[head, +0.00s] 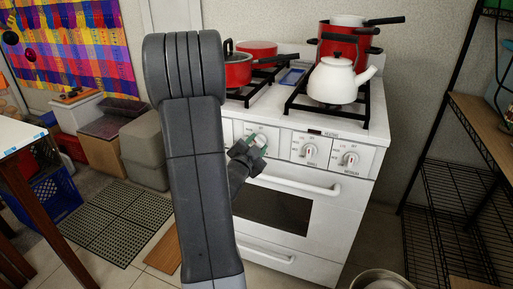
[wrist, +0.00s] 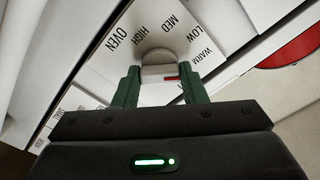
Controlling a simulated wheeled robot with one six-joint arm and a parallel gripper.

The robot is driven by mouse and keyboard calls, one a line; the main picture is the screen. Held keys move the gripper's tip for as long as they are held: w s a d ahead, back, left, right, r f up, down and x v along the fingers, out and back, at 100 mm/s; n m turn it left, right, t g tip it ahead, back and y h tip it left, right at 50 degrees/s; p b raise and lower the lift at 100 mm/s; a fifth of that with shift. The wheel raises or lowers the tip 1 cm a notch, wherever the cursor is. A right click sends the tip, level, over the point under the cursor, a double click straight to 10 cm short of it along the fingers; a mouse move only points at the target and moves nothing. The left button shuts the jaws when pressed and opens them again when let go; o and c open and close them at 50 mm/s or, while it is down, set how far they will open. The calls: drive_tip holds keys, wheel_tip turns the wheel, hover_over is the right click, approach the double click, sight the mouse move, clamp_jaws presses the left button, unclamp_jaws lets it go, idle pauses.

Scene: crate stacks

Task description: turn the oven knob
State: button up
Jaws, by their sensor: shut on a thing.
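The white oven (head: 272,212) stands in the middle of the head view, with a front panel of knobs above its door handle. In the wrist view the oven knob (wrist: 158,70) is a pale knob with a red mark, ringed by the words OVEN, HIGH, MED, LOW and WARM. My gripper (wrist: 160,88) has its two green fingers on either side of this knob and is shut on it. In the head view my gripper (head: 254,150) is at the panel's left part, and it hides most of the knob it holds.
Two other knobs (head: 310,151) (head: 349,159) sit to the right on the panel. Red pots (head: 238,72) and a white kettle (head: 336,80) stand on the stove top. A wire shelf (head: 440,215) is at right, a metal bowl (head: 381,281) at the bottom. Dark mats (head: 110,222) cover floor at left.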

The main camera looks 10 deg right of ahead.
drive_tip(key=o, duration=1)
drive_tip(key=shift+s, duration=0.1)
drive_tip(key=v, duration=1.3)
drive_tip(key=shift+s+a, duration=0.25)
drive_tip(key=shift+s, duration=0.05)
drive_tip(key=shift+w, duration=0.15)
drive_tip(key=x, duration=1.4)
drive_tip(key=shift+p, duration=0.35)
